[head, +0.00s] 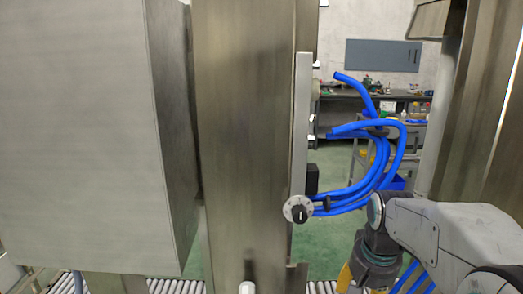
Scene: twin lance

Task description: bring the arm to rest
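My grey arm (455,232) reaches in from the lower right in the head view. It bends at a rounded joint, and a dark wrist part (375,262) hangs down from there to the bottom edge. My gripper is not visible; the arm's end lies below the frame. I cannot tell whether it holds anything.
A tall metal column (243,140) stands in the middle, with a grey cabinet (75,130) to its left. Blue hoses (375,165) loop beside the column, just above my arm. Rollers (165,286) run along the bottom. A workbench (395,98) stands far behind, across green floor (325,245).

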